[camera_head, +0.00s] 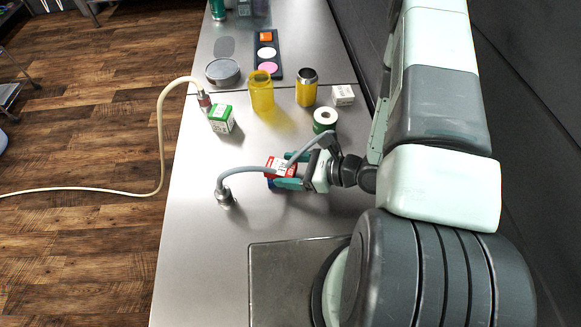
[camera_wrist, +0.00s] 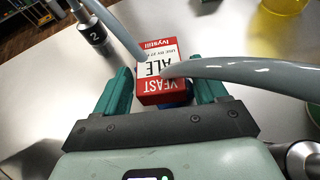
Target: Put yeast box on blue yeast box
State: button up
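The red and white yeast box (camera_head: 279,165) sits on top of a blue thing (camera_head: 270,183), likely the blue yeast box, of which only a sliver shows below it. In the wrist view the red box (camera_wrist: 160,72) is in front of my gripper (camera_wrist: 165,88), between its teal fingers, with narrow gaps at its sides. Blue (camera_wrist: 168,106) shows just under it. My gripper looks open in the head view too (camera_head: 288,178). Whether a finger touches the box is hard to tell. A grey hose (camera_wrist: 230,70) hides part of the box.
The grey hose ends in a metal fitting (camera_head: 226,197) left of the boxes. A green and white box (camera_head: 221,119), yellow bottle (camera_head: 261,91), yellow-black jar (camera_head: 306,88), green-white roll (camera_head: 325,120) and small white box (camera_head: 343,95) stand behind. The front-left steel counter (camera_head: 195,260) is clear.

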aim_at(290, 168)
jog(key=shift+o, duration=0.7)
jog(key=shift+r, duration=0.2)
jog(key=v, duration=0.4)
jog(key=shift+d, duration=0.3)
notch_tip(290, 168, up, 7)
jog(key=shift+s+r, duration=0.15)
